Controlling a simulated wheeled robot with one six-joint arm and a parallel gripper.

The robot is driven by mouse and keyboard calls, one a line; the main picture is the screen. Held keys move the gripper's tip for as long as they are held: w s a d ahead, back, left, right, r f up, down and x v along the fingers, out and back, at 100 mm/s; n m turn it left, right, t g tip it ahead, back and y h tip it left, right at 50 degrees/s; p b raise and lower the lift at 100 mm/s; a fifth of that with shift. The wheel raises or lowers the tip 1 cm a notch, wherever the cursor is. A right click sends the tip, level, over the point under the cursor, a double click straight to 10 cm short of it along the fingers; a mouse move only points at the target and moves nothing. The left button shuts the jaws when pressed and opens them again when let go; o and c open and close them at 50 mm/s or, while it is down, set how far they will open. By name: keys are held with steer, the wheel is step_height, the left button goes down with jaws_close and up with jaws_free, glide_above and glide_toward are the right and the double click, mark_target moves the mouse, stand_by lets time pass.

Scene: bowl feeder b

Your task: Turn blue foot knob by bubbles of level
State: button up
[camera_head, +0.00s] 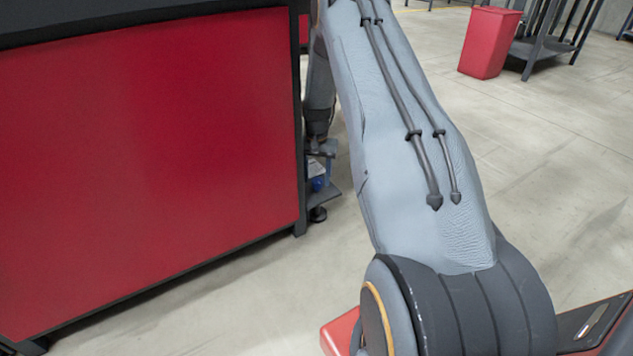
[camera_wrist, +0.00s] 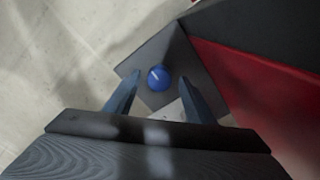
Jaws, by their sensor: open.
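The blue foot knob (camera_wrist: 158,77) is round with a pale line on its top, in the middle of the wrist view. It sits on a grey corner plate (camera_wrist: 180,55). My gripper (camera_wrist: 160,92) is open, with one finger to each side of the knob in the picture; I cannot tell whether either finger touches it. In the head view the blue knob (camera_head: 318,184) shows small beside the cabinet's corner, on the grey plate (camera_head: 333,194) above a dark foot (camera_head: 317,214). My arm hides much around it. No level bubble can be made out.
A large red panel (camera_head: 150,140) with a dark frame fills the left of the head view, and its red side (camera_wrist: 260,85) shows right of the knob in the wrist view. A red bin (camera_head: 489,42) stands far back right. Pale floor (camera_head: 560,190) is open on the right.

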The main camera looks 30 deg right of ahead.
steer(key=shift+f, duration=0.45)
steer(key=c, duration=1.1)
steer(key=shift+o, duration=0.2)
steer(key=shift+r, duration=0.1)
steer(key=shift+n+p, duration=0.3)
